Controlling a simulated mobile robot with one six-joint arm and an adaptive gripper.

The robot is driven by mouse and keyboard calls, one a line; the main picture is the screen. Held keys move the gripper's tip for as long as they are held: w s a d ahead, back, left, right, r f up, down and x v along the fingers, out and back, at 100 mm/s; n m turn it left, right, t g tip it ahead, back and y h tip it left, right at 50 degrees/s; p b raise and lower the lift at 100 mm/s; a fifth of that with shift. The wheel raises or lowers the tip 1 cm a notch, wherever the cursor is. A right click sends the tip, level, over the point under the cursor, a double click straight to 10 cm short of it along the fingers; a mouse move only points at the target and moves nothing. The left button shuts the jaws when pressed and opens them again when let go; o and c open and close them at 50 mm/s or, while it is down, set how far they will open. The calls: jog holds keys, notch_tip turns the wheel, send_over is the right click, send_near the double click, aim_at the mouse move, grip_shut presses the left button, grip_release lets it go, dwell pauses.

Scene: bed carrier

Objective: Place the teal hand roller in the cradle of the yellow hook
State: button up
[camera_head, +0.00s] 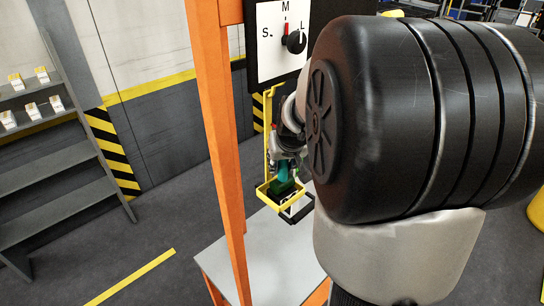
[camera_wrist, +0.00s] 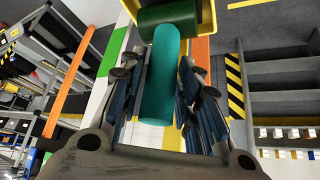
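The teal hand roller (camera_wrist: 162,85) lies lengthwise between my gripper's fingers (camera_wrist: 162,105) in the wrist view, with the pads against or very close to its sides. Its far end meets a dark green cylinder (camera_wrist: 168,18) inside the yellow cradle; I cannot tell whether they are one piece. In the head view the yellow hook (camera_head: 267,140) hangs down and ends in a square yellow cradle (camera_head: 283,206). The teal roller (camera_head: 283,170) shows just above and inside that cradle, upright or nearly so. My gripper (camera_head: 284,155) is small there and partly hidden by my arm.
An orange post (camera_head: 218,130) stands close left of the hook. A white panel (camera_head: 281,40) marked S, M, L with a dial is above. A pale grey surface (camera_head: 255,255) lies below the cradle. Grey shelves (camera_head: 60,160) stand at left, with open floor between.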

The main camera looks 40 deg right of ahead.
jog(key=p+v, duration=0.5)
jog(key=v, duration=0.7)
jog(key=shift+p, duration=0.35)
jog(key=shift+w, duration=0.1)
